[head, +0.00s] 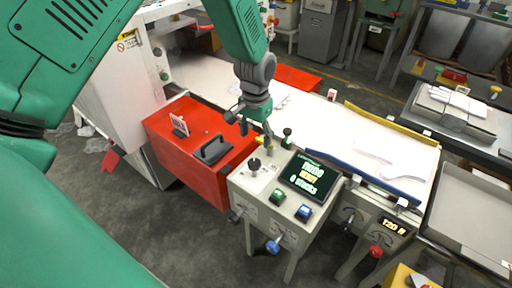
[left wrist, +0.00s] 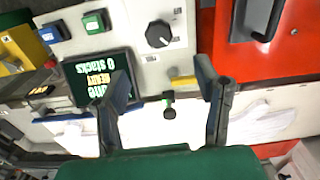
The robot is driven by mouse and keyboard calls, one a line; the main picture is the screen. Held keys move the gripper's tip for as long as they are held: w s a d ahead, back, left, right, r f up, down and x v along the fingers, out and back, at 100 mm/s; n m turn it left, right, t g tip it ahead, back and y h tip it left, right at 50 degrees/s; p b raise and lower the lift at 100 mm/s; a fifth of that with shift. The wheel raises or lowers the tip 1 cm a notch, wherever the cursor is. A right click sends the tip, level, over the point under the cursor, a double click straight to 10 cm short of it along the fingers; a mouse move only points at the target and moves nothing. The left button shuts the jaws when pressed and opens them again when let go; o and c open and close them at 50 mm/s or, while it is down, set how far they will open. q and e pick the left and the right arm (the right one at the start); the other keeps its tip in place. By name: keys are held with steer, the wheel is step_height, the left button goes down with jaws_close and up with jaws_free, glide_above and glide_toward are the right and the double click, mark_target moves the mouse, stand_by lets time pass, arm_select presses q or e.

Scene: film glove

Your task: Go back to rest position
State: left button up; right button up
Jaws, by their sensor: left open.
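My left gripper (head: 256,128) hangs from the green arm that comes in from the upper left of the head view. It is above the back edge of the grey control panel (head: 242,180), close to the red box. My right gripper is in neither view.
A red box (head: 184,122) with a black handle stands left of the panel. A grey table (head: 470,215) stands at far right. Grey floor (head: 150,235) is open at lower left.

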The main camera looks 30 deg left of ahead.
arm_select(q)
steer(key=shift+r, duration=0.65)
steer(key=s+d+f+b, duration=0.2)
steer(key=s+f+b, duration=0.3)
steer(key=s+f, duration=0.9)
steer(key=s+f+b, duration=0.2)
steer(key=s+f, duration=0.3)
steer(key=s, duration=0.3)
steer(key=s+d+f+b, duration=0.1)
steer(key=s+f+b, duration=0.1)
steer(key=s+f, duration=0.3)
steer(key=s, duration=0.3)
steer(key=shift+s+d+t, duration=0.25)
steer(key=shift+t, duration=0.05)
steer(key=shift+w+f, duration=0.15)
